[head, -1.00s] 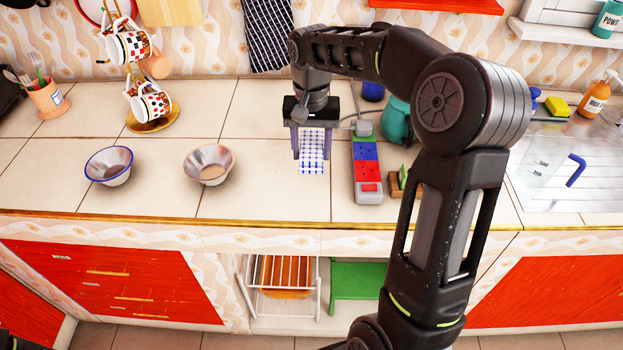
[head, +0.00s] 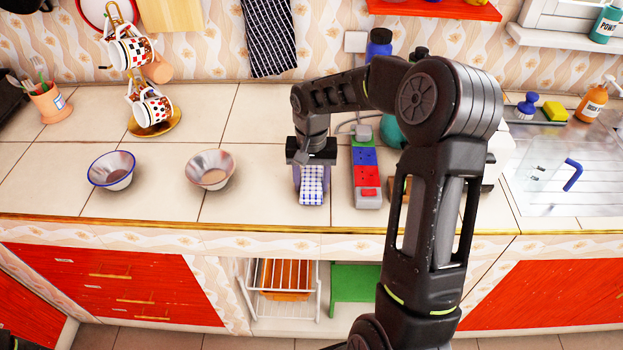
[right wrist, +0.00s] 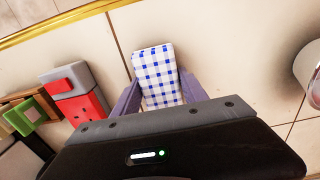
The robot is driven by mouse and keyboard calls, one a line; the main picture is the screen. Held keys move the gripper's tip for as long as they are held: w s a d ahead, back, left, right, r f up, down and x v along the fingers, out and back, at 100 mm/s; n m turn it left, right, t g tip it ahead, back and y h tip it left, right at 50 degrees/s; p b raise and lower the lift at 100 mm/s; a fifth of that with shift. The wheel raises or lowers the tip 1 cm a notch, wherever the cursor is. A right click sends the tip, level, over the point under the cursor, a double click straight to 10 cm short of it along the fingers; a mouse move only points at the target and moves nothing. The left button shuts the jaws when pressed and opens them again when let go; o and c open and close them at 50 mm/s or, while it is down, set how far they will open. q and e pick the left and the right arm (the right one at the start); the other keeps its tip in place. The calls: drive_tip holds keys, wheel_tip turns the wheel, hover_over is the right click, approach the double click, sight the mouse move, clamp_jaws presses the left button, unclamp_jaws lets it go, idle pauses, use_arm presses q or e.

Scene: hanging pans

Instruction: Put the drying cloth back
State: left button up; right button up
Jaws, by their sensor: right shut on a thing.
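A blue-and-white checked cloth (head: 312,186) is between the fingers of my right gripper (head: 312,192), over the front part of the tiled counter. In the right wrist view the cloth (right wrist: 158,72) looks like a flat folded strip, with my right gripper's fingers (right wrist: 157,92) closed against its two long sides. Its far end sticks out past the fingertips. Its near end is hidden by the gripper body. I cannot tell whether it touches the counter. My left gripper is not in view.
A power strip (head: 367,178) lies just right of the cloth. Two metal bowls (head: 112,170) (head: 209,169) stand to the left. A dark striped cloth (head: 270,35) hangs on the wall. A white rack (head: 284,289) and a green stool (head: 354,283) are below the counter.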

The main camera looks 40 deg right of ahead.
sight(311, 180)
drive_tip(key=shift+f, duration=0.2)
drive_tip(key=o, duration=1.2)
drive_tip(key=shift+r, duration=0.15)
wheel_tip(311, 180, up, 12)
drive_tip(key=shift+r+b, duration=0.1)
drive_tip(key=shift+b, duration=0.6)
